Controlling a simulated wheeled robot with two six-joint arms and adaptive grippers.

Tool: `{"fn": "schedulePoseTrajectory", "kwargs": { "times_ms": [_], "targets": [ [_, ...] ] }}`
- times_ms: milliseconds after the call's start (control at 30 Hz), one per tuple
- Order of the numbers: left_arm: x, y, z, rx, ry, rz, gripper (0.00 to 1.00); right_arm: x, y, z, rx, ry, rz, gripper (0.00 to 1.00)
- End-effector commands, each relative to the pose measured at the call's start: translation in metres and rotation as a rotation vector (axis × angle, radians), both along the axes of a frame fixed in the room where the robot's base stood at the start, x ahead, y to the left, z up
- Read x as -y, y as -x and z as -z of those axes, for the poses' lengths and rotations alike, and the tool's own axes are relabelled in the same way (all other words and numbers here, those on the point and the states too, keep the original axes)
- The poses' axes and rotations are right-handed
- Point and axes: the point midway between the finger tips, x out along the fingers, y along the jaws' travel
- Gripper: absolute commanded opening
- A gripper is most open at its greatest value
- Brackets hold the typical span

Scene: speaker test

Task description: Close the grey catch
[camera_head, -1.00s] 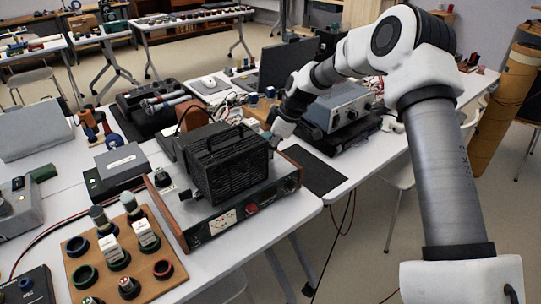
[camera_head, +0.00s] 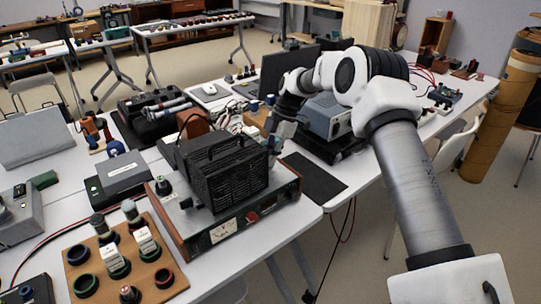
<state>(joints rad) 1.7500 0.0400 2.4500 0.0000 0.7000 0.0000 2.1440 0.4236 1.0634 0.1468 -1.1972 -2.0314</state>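A black ribbed box (camera_head: 232,180) with a top handle sits on a wood-sided device (camera_head: 222,231) with a meter and a red knob on its front. My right arm comes in from the right, and my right gripper (camera_head: 273,150) points down close beside the right side of the black box. The gripper is small and dark here; I cannot tell whether its fingers are open or shut, or whether they touch the box. I cannot make out the grey catch; it may be hidden behind the gripper or too small to see. My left gripper is not in view.
A wooden board (camera_head: 155,254) with rings and switches lies at the front left. A dark grey case (camera_head: 122,173) is left of the black box. A grey instrument (camera_head: 328,115) stands behind my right forearm. A black mat (camera_head: 314,177) lies bare to the right.

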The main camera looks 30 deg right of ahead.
Motion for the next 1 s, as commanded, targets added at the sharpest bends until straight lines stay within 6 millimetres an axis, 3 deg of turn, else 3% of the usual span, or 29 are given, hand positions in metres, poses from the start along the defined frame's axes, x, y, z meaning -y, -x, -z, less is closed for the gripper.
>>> {"fn": "schedulePoseTrajectory", "kwargs": {
  "times_ms": [567,667,1000],
  "targets": [
    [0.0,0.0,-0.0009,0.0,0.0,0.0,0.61,-0.0015,0.0023,0.0041,-0.011,-0.002,-0.045,0.0],
    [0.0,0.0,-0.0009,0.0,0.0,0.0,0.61,-0.0014,0.0023,0.0041,-0.011,-0.002,-0.045,0.35],
    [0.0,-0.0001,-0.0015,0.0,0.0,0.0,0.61,0.0005,0.0004,-0.0009,-0.004,-0.001,-0.043,0.35]
  ]
}}
